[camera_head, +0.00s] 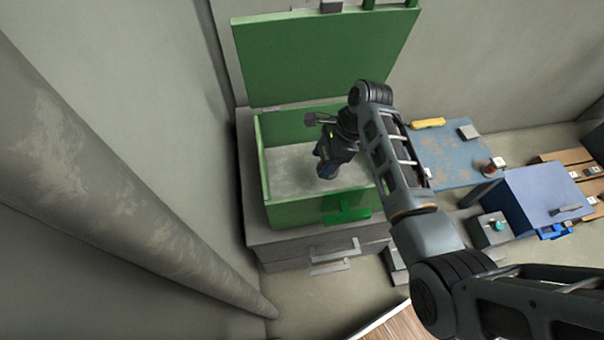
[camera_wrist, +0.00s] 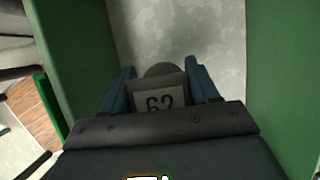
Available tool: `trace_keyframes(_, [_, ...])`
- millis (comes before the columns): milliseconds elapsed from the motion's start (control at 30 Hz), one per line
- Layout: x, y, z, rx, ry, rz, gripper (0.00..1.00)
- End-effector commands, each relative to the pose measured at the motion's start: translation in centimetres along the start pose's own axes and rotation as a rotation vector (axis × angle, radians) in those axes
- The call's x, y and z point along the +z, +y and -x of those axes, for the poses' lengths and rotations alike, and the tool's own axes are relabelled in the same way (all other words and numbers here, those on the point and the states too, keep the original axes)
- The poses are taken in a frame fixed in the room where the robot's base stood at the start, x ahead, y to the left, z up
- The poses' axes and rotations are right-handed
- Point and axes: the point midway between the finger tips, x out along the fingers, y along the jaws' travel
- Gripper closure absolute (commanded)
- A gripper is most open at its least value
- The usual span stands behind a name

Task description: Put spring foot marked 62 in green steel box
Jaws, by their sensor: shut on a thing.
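The green steel box (camera_head: 298,217) stands with its lid (camera_head: 325,60) raised at the back. It sits on a grey drawer unit at the left. My gripper (camera_head: 325,170) is inside the box's opening, pointing down. In the wrist view my gripper (camera_wrist: 162,95) has its blue fingers shut on the spring foot (camera_wrist: 160,99), whose pale label reads 62. The box's green walls (camera_wrist: 270,80) show on both sides in that view, with the grey box floor beyond the spring foot. In the head view the spring foot is hidden behind my gripper.
A grey drawer unit (camera_head: 290,255) bears the box. To the right are a worn blue bench top (camera_head: 447,158) with a yellow item (camera_head: 428,123) and small things, and a blue case (camera_head: 545,192). A thick pipe (camera_head: 120,185) runs along the left. The box floor (camera_head: 290,173) looks clear.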

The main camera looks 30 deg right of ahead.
Motion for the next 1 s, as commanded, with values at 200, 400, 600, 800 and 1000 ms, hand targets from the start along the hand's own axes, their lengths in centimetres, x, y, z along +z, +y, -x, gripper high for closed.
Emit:
trace_keyframes(200, [3.1, -0.9, -4.3, 0.003, -0.001, 0.001, 0.90])
trace_keyframes(400, [4.7, -1.5, -6.6, 0.001, -0.001, -0.001, 0.90])
trace_keyframes(600, [4.5, -1.5, -8.2, 0.002, 0.000, -0.003, 0.90])
trace_keyframes(800, [3.5, -1.5, -10.4, 0.000, 0.000, -0.002, 0.90])
trace_keyframes(1000, [3.4, -1.6, -10.6, -0.001, 0.000, -0.001, 0.90])
